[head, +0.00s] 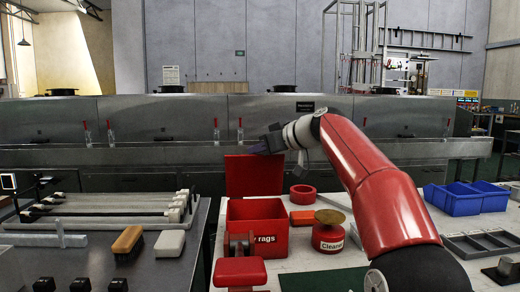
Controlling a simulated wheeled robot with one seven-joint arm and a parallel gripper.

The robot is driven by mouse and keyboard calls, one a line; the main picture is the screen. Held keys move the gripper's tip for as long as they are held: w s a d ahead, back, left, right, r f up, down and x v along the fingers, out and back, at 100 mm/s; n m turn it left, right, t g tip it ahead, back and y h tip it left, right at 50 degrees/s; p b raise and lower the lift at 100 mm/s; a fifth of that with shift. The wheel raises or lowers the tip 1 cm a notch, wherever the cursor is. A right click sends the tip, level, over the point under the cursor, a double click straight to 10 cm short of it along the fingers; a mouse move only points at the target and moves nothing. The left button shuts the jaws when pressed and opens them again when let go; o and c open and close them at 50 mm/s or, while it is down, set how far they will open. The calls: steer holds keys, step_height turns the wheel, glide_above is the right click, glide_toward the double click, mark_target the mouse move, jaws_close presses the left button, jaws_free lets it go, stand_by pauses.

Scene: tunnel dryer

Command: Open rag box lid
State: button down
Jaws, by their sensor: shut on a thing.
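My gripper (262,146) is at the lid's top edge, reached from the right by my red arm. It is shut on the lid's upper edge. The fingertips are small and dark, so their exact hold is hard to see.
Right of the box are a red tape roll (303,194), an orange block (302,217) and a red Cleaner tin (328,232). A red-topped object (240,272) stands in front. Blue bins (466,198) and a grey tray (486,244) lie right. A brush (128,240) lies left.

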steer(key=c, duration=2)
jaws_free()
steer(key=shift+w+d+f, duration=0.25)
steer(key=shift+d+f, duration=0.25)
steer(key=shift+f, duration=0.05)
steer(key=o, duration=0.5)
steer(key=shift+d+f, duration=0.1)
steer(key=shift+o, duration=1)
steer(key=shift+a, duration=0.2)
steer(key=shift+s+r, duration=0.15)
steer(key=shift+r, duration=0.05)
steer(key=b+v, duration=0.1)
steer(key=v, duration=0.6)
steer(key=shift+s+d, duration=0.15)
steer(key=shift+d, duration=0.05)
